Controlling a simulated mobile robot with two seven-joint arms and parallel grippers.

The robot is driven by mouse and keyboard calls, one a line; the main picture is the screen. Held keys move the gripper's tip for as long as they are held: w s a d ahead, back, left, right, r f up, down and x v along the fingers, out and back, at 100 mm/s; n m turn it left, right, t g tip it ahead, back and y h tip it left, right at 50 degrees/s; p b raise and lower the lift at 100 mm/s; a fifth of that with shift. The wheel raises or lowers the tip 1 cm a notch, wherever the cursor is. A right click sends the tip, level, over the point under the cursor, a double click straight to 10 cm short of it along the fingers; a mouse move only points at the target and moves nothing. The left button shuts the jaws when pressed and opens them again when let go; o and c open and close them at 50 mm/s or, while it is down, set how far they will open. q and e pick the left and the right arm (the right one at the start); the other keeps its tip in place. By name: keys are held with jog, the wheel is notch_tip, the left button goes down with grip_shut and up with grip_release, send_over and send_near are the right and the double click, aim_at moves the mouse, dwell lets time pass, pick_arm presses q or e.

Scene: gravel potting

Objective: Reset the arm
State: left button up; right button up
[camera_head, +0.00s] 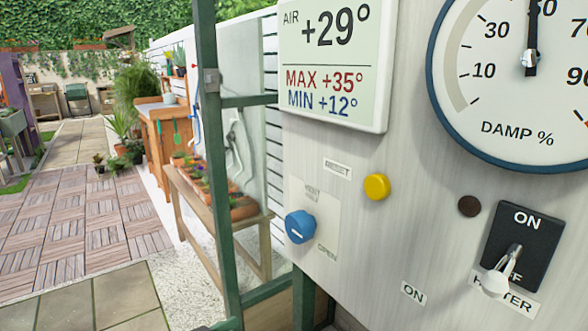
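Neither of my grippers shows in the head view, so I cannot see how they stand. A pale control panel (420,235) fills the right side. On it is a yellow round button (376,187) beside a RESET label (337,169). A blue knob (300,227) sits below and left, between a vent label and the word OPEN. A black heater switch (536,238) at the lower right has a metal lever with a pale round tip (495,284), tilted down over the OFF marking.
An air display (333,60) reads +29°, MAX +35°, MIN +12°. A round damp gauge (500,105) has its needle pointing up. A green post (212,150) borders the panel. A wooden bench (190,190) with several pots stands beyond. Wooden paving (80,235) at left is clear.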

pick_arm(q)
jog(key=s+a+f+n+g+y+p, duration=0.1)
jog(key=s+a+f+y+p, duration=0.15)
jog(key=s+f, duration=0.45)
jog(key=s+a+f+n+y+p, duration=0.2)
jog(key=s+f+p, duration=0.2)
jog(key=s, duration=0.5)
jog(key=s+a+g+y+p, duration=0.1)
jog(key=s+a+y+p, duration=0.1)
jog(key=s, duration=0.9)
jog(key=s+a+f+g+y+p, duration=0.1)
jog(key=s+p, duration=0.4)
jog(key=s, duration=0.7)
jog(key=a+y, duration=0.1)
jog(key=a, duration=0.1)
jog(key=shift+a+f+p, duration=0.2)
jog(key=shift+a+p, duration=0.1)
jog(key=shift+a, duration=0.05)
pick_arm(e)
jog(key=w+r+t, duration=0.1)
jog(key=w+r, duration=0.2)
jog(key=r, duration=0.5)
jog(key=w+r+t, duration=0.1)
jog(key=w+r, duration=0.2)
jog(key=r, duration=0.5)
